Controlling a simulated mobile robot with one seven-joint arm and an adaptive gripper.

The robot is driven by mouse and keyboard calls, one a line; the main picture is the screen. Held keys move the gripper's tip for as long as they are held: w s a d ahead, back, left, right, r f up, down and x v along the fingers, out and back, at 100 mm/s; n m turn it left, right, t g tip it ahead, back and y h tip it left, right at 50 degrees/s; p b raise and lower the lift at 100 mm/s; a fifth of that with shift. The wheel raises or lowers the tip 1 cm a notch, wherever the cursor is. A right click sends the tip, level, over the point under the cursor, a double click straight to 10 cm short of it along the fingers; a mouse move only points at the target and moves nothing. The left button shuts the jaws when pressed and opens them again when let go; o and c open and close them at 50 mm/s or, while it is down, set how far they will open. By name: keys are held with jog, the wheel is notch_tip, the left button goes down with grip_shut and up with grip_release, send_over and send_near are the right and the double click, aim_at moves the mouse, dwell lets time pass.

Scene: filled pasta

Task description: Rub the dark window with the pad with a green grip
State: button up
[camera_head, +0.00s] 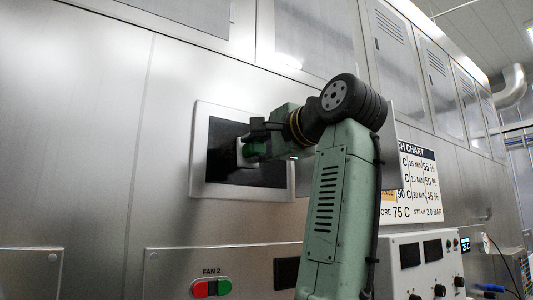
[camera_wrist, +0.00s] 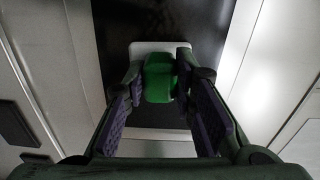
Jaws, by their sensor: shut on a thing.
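The dark window (camera_head: 222,172) is a black panel in a pale metal frame on the steel wall. My gripper (camera_head: 252,145) is in front of it, pointing at the glass. It is shut on the green grip of the pad (camera_head: 240,156). In the wrist view my gripper (camera_wrist: 162,82) has its two fingers on either side of the green grip. The pad's white plate (camera_wrist: 150,47) lies flat toward the dark window (camera_wrist: 198,22). The pad seems to be at or very near the glass; I cannot tell whether it touches.
A red and green button box (camera_head: 211,287) labelled FAN 2 is on the lower panel. A printed chart (camera_head: 420,185) hangs to the right of my arm. A white control box (camera_head: 425,262) with knobs and displays stands at the lower right. Wall left of the window is bare.

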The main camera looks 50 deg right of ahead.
jog(key=shift+w+a+b, duration=0.3)
jog(key=shift+a+b, duration=0.05)
jog(key=shift+a, duration=0.75)
jog(key=shift+w+a+b, duration=0.25)
jog(key=shift+a+b, duration=0.05)
jog(key=shift+a, duration=0.8)
jog(key=shift+w+a+b, duration=0.3)
jog(key=shift+a+b, duration=0.05)
jog(key=shift+a, duration=0.75)
jog(key=shift+a+r+p, duration=0.1)
jog(key=shift+r+p, duration=0.9)
jog(key=shift+p, duration=0.05)
jog(key=shift+s+d+p, duration=0.2)
jog(key=shift+d+p, duration=0.3)
jog(key=shift+d, duration=0.4)
jog(key=shift+s+d+p, duration=0.25)
jog(key=shift+d+p, duration=0.3)
jog(key=shift+d, duration=0.3)
jog(key=shift+s+d+p, duration=0.2)
jog(key=shift+d+p, duration=0.3)
jog(key=shift+d, duration=0.4)
jog(key=shift+s+d+f, duration=0.15)
jog(key=shift+s+d, duration=0.05)
jog(key=shift+d, duration=0.45)
jog(key=s+d, duration=0.1)
jog(key=d, duration=0.5)
jog(key=shift+s+d, duration=0.25)
jog(key=shift+d, duration=0.15)
jog(key=v, duration=0.6)
jog(key=shift+b, duration=0.45)
